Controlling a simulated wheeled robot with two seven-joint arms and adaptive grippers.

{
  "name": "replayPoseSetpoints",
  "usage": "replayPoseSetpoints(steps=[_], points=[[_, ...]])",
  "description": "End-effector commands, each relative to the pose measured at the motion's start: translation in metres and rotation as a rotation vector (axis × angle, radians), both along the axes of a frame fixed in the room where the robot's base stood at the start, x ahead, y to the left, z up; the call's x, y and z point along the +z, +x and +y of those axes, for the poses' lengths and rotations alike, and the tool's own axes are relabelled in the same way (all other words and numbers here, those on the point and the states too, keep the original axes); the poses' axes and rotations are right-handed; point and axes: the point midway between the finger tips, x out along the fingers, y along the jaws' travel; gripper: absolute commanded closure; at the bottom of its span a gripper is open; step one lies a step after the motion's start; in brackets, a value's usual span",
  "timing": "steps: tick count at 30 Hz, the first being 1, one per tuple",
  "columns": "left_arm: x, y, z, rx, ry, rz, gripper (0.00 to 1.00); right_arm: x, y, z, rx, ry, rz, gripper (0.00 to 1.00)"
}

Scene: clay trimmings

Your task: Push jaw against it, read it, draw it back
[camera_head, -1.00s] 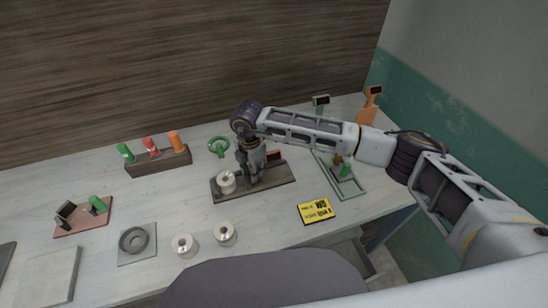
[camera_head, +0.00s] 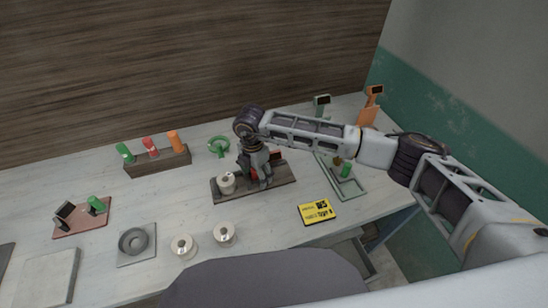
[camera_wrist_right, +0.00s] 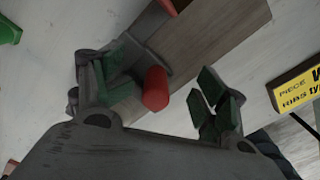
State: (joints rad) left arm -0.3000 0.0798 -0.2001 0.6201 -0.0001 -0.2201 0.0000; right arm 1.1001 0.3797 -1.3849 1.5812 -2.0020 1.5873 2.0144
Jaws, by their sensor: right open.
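A dark wooden gauge board (camera_head: 279,187) lies in the middle of the bench, and it also shows in the wrist view (camera_wrist_right: 238,22). A pale round piece (camera_head: 227,183) stands on its left part. My right gripper (camera_head: 262,182) is low over the board, to the right of the piece and apart from it. In the wrist view its green-padded fingers (camera_wrist_right: 172,92) are open, with a red peg (camera_wrist_right: 155,90) between them, nearer the left finger. I cannot tell whether they touch. The gripper hides the jaw and most of the scale. My left gripper is out of view.
A yellow card (camera_head: 317,211) lies right of the board. Two more pale pieces (camera_head: 184,246) stand in front. A rack of coloured tools (camera_head: 158,161) and a green ring (camera_head: 219,147) are behind. A green-grey tray (camera_head: 349,187) lies to the right.

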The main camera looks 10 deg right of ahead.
Motion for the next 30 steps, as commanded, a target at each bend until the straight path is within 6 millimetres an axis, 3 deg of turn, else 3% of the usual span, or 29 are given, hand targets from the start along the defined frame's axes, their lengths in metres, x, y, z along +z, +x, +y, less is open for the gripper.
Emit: replayPoseSetpoints(steps=[3,16,30], points=[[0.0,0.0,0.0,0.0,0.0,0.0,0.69,0.002,0.001,0.001,0.001,0.003,-0.004,0.11],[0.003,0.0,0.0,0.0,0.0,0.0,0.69,0.009,0.001,0.004,0.004,0.009,-0.008,0.11],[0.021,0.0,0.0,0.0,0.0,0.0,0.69,0.043,0.002,0.004,0.004,0.01,-0.008,0.11]])
